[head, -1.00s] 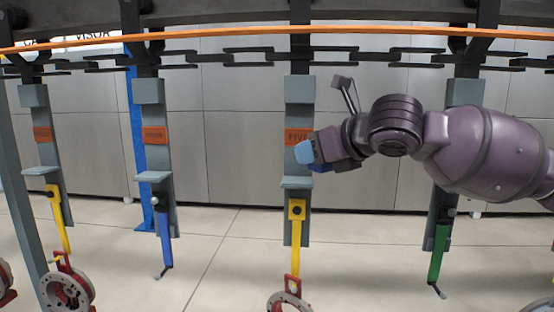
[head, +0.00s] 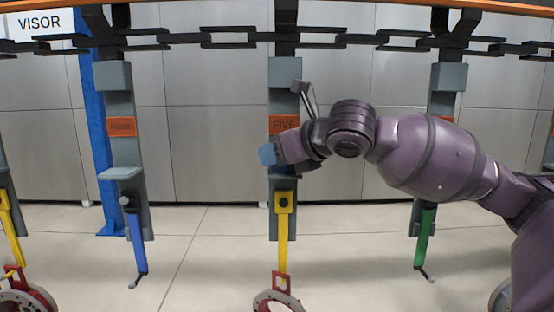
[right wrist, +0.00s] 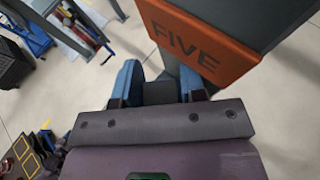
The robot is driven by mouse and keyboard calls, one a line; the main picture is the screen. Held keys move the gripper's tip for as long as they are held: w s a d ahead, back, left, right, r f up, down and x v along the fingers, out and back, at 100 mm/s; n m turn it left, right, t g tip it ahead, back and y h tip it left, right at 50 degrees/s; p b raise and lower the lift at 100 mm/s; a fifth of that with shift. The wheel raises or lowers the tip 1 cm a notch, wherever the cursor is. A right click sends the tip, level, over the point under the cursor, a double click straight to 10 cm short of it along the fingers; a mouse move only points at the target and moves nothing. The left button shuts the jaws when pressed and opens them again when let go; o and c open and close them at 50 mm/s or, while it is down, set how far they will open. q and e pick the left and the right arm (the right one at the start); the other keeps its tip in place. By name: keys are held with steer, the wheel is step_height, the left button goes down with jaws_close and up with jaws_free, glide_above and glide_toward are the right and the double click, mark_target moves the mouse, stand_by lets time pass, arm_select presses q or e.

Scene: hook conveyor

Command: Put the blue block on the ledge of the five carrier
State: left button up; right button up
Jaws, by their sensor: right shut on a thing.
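The five carrier (head: 284,75) is a grey hanging plate with an orange FIVE label, which also shows in the right wrist view (right wrist: 185,42). Its grey ledge (head: 287,172) is partly hidden by my right gripper. My right gripper (head: 276,153) is shut on the blue block (head: 267,154), in front of the carrier below the label and slightly above the ledge's height. In the right wrist view two blue parts flank a dark grey area at my gripper (right wrist: 160,92); I cannot tell the block apart there. Contact with the ledge is unclear. My left gripper is not in view.
The four carrier (head: 120,80) with an empty ledge (head: 121,174) hangs to the left. Another carrier (head: 447,78) hangs to the right behind my arm. A yellow hanger (head: 283,220) with a red and grey part hangs below the five carrier. A chain (head: 235,38) runs above.

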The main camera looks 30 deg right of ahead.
steer(key=shift+d, duration=0.1)
steer(key=o, duration=0.9)
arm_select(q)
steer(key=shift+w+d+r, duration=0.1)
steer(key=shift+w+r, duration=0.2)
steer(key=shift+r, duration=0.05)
arm_select(e)
steer(key=shift+s, duration=0.15)
steer(key=shift+s+d+r, duration=0.1)
steer(key=shift+s+r, duration=0.05)
steer(key=shift+s, duration=0.05)
steer(key=v, duration=0.3)
steer(key=shift+s+b, duration=0.25)
steer(key=shift+b, duration=0.1)
arm_select(q)
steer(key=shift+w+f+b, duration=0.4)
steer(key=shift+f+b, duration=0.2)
steer(key=shift+b, duration=0.1)
arm_select(e)
steer(key=shift+v, duration=3.95)
